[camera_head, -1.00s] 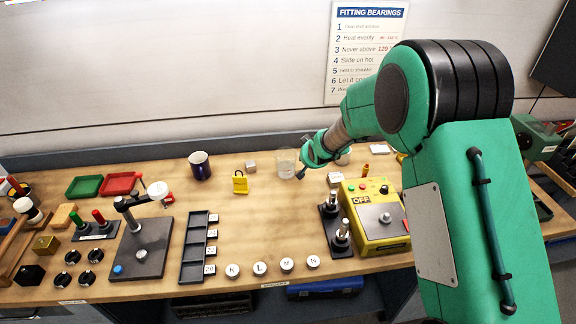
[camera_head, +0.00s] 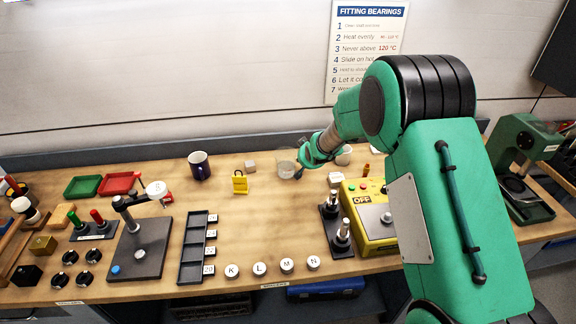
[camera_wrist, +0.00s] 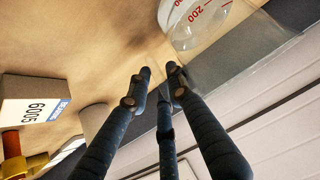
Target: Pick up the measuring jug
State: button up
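The measuring jug (camera_head: 286,164) is a small clear vessel standing towards the back of the bench in the head view. In the wrist view the jug (camera_wrist: 198,22) shows at the top, with red graduation marks and a "200". My gripper (camera_head: 302,160) is just to the right of the jug in the head view and partly overlaps it. In the wrist view my gripper's dark fingers (camera_wrist: 160,72) point towards the jug, with a gap between the tips and nothing held. Whether a finger touches the jug cannot be told.
A box marked 6005 (camera_wrist: 36,108) lies beside my fingers in the wrist view. A yellow control box (camera_head: 372,235) is nearer. Bare bench lies in front of the jug.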

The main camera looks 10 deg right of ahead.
dwell(0.4)
grip_shut()
jog(key=shift+r, duration=0.2)
dwell(0.3)
jog(key=shift+r+p, duration=1)
jog(key=shift+r, duration=0.65)
jog(key=s+r, duration=0.1)
jog(key=s, duration=1.4)
jog(key=shift+s+r+p, duration=0.2)
jog(key=shift+s+p, duration=0.2)
jog(key=shift+p, duration=0.05)
jog(key=shift+d, duration=0.1)
